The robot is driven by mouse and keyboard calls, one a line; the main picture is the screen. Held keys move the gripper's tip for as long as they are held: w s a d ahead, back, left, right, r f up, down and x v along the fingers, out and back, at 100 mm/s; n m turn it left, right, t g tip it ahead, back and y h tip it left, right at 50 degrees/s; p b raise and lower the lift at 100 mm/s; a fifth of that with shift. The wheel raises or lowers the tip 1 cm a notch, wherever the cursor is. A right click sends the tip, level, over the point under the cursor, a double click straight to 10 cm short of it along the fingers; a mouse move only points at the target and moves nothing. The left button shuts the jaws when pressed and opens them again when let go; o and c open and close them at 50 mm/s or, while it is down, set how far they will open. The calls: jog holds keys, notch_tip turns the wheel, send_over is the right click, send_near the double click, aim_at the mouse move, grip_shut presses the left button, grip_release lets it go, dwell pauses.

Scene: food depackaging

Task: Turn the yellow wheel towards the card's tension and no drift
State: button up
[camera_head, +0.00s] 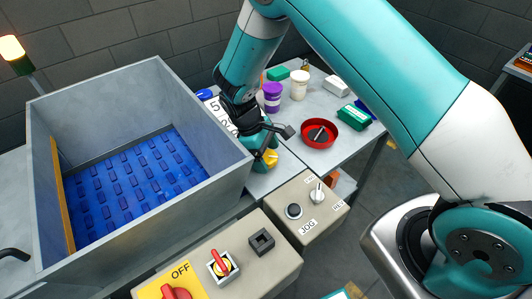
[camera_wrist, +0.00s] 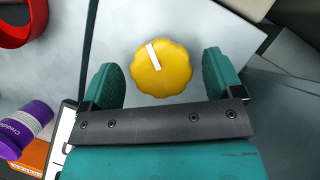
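The yellow wheel (camera_wrist: 161,70) has a scalloped edge and a white mark pointing to the upper left in the wrist view. It sits on a grey surface, and part of it shows in the head view (camera_head: 271,157) below my gripper. My gripper (camera_wrist: 163,80) is open, with one green finger on each side of the wheel and a visible gap to both. In the head view my gripper (camera_head: 263,150) is over the table's near edge. A white card (camera_head: 216,108) with large black figures stands behind my gripper, which partly hides it; its full text is not readable.
A grey bin (camera_head: 108,80) with a blue studded belt stands left. Control boxes with a JOG button (camera_head: 293,211) and a red switch (camera_head: 222,263) are in front. A red dish (camera_head: 307,140), purple jar (camera_head: 272,104) and white jar (camera_head: 299,90) stand behind and right.

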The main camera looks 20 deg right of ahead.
jog(key=b+v, duration=0.2)
jog(key=v, duration=1.5)
jog(key=shift+r, duration=0.2)
